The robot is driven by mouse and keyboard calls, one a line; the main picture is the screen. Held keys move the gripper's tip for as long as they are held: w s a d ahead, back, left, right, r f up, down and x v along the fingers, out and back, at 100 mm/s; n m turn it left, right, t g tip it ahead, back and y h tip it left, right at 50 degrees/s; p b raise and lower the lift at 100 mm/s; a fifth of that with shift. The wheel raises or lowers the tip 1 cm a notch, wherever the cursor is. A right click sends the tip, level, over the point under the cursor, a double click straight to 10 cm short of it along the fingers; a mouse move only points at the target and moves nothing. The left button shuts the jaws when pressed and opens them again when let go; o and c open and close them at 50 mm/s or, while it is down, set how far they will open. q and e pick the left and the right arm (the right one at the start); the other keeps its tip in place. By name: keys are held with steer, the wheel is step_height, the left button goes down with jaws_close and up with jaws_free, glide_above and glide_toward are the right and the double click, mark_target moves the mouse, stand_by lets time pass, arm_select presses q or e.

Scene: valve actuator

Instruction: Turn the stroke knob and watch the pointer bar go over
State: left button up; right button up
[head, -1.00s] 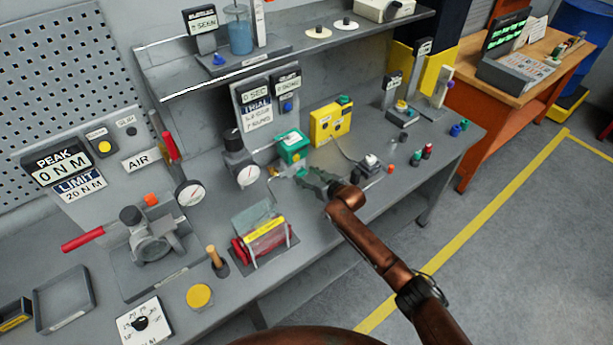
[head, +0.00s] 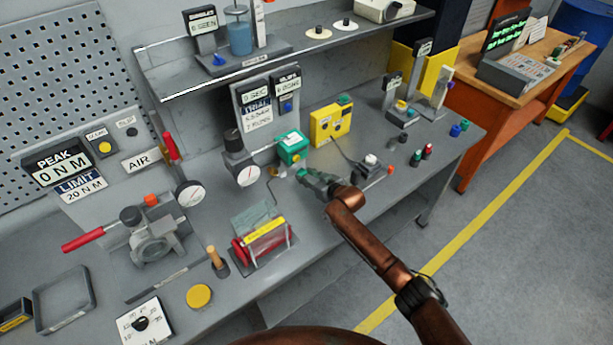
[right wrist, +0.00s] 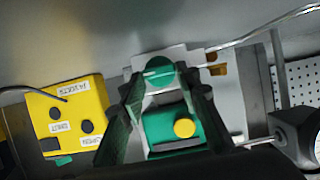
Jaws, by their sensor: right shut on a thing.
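My right gripper (head: 306,176) reaches over the bench from the right and is shut on a small round green knob. In the right wrist view the knob (right wrist: 159,69) sits between the dark fingertips of the gripper (right wrist: 160,76). It appears to be the stroke knob, though no label on it is readable. Behind it stands a green box (head: 292,147), which also shows in the right wrist view (right wrist: 158,128) with a yellow round cap on it. A small brass-coloured part (right wrist: 217,64) shows beside the knob; I cannot tell whether it is the pointer bar. My left gripper is out of view.
A yellow box (head: 330,124) with a cable stands behind the gripper. A regulator with a round gauge (head: 248,175) is to its left. A red cylinder under a clear guard (head: 264,242) stands nearer the front. Small coloured caps lie to the right.

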steer(key=shift+s+a+f+n+t+h+p, duration=0.15)
steer(key=shift+n+t+h+p, duration=0.15)
steer(key=shift+n, duration=0.25)
steer(key=shift+s+a+r+n+t+h+p, duration=0.1)
steer(key=shift+n+t+h+p, duration=0.1)
steer(key=shift+n+h+p, duration=0.25)
steer(key=shift+s+a+f+n+t+h+b, duration=0.15)
steer(key=shift+n+t+h+b, duration=0.1)
steer(key=shift+n+b, duration=0.25)
steer(key=shift+w+f+n+t+h+b, duration=0.1)
steer(key=shift+n+t+h+b, duration=0.15)
steer(key=shift+n, duration=0.45)
steer(key=shift+r, duration=0.1)
steer(key=o, duration=1.2)
steer(key=shift+c, duration=0.2)
steer(key=v, duration=1.2)
steer(key=shift+s, duration=0.1)
steer(key=shift+c, duration=0.4)
